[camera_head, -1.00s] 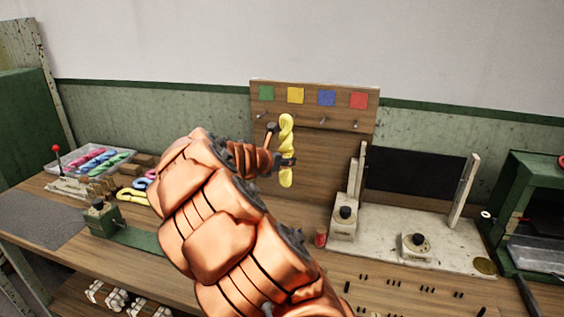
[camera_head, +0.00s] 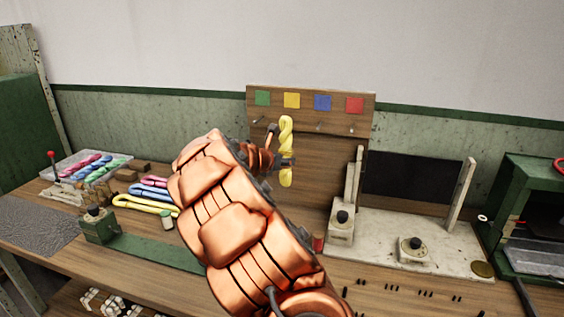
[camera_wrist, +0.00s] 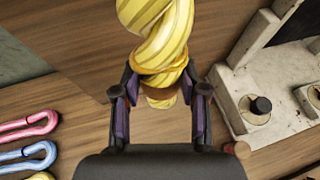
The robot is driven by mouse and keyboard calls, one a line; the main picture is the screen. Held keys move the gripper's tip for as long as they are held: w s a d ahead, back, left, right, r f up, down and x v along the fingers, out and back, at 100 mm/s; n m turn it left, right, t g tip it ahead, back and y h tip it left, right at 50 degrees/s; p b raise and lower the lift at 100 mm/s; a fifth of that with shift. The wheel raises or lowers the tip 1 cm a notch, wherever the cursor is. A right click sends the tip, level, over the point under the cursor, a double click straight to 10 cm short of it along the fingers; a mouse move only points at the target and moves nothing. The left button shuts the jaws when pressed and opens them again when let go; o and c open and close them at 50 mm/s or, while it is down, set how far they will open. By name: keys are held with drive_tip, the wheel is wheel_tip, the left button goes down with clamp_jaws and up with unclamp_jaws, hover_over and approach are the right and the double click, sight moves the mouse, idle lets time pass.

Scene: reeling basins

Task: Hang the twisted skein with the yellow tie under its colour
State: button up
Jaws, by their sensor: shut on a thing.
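My gripper (camera_head: 285,162) is shut on a yellow twisted skein (camera_head: 286,140), which hangs upright in front of the wooden board. In the wrist view, my gripper (camera_wrist: 160,92) has its fingers on either side of the skein (camera_wrist: 158,35), just below an orange-yellow band around it. The peg under yellow cannot be made out behind the skein. Pegs show under green, blue and red. Contact between skein and board cannot be told.
Pink, blue and yellow skeins (camera_head: 147,204) lie on the bench at left, by a tray (camera_head: 62,166). A pale stand (camera_head: 440,245) with knobs and an upright dark panel is at right.

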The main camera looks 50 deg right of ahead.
drive_tip(key=shift+w+p+x, duration=0.2)
drive_tip(key=shift+p+x, duration=0.1)
drive_tip(key=shift+x, duration=0.6)
drive_tip(key=shift+w+p+x, duration=0.25)
drive_tip(key=shift+x, duration=0.65)
drive_tip(key=shift+r, duration=0.1)
drive_tip(key=o, duration=1.4)
drive_tip(key=shift+c, duration=0.2)
drive_tip(key=v, duration=1.2)
